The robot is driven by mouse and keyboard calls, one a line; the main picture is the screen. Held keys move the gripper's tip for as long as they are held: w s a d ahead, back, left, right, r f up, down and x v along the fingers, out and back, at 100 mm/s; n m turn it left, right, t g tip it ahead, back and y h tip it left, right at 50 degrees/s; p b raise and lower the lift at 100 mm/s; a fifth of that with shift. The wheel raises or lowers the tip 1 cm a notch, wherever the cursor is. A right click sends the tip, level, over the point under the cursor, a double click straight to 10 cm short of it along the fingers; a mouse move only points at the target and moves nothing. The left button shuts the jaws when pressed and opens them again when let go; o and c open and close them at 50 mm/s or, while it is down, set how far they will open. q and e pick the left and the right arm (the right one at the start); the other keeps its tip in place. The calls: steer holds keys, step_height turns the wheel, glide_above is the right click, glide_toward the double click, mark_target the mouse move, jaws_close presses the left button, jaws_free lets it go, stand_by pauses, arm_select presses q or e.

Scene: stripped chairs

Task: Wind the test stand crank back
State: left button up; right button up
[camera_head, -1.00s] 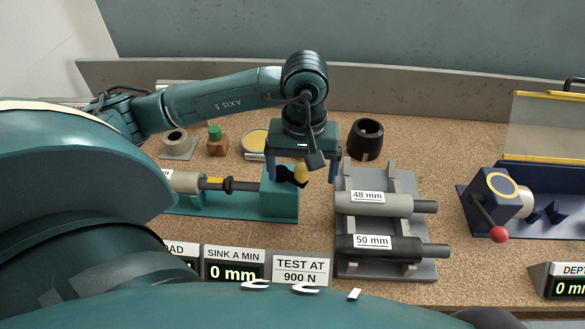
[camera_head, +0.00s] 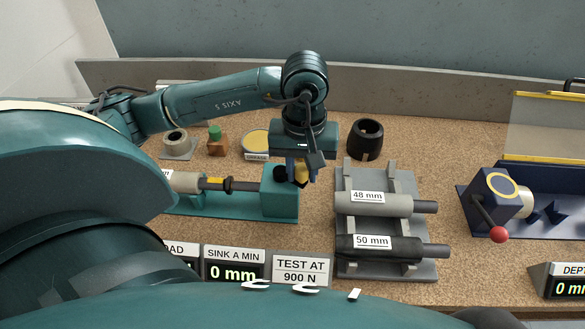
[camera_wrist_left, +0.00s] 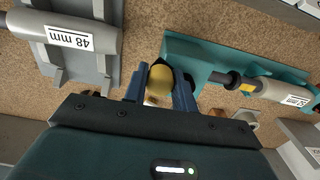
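The test stand is a long teal base with a teal end block (camera_head: 281,202) and a cylinder with a rod, left of centre in the head view. Its crank has a black part (camera_head: 281,173) and a yellow knob (camera_head: 301,174) at the block's right end. My left gripper (camera_head: 300,170) points down over the crank, with its blue fingers closed on the yellow knob. In the left wrist view the knob (camera_wrist_left: 159,84) sits between the two fingers, with the teal stand (camera_wrist_left: 205,62) just beyond. My right gripper is out of view.
A grey rack (camera_head: 387,267) with 48 mm and 50 mm cylinders stands to the right. A blue fixture (camera_head: 497,196) with a red-knobbed lever is further right. A black ring (camera_head: 366,140) stands behind. Signs (camera_head: 301,270) line the front. Bare board lies between stand and rack.

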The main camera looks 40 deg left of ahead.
arm_select(q)
steer(key=c, duration=0.5)
steer(key=shift+w+f+n, duration=0.1)
steer(key=shift+w+n, duration=0.1)
steer(key=shift+n, duration=0.2)
steer(key=shift+w+a+n+b, duration=0.15)
steer(key=shift+w+n+b, duration=0.3)
steer(key=shift+n, duration=0.6)
steer(key=shift+w+a+n+b, duration=0.15)
steer(key=shift+w+n+b, duration=0.2)
steer(key=shift+n, duration=0.7)
steer(key=n, duration=0.1)
steer(key=w+a+n, duration=0.1)
steer(key=n, duration=0.1)
steer(key=n+b, duration=0.1)
steer(key=shift+w+a+n, duration=0.15)
steer(key=shift+w+n, duration=0.2)
steer(key=shift+n, duration=0.05)
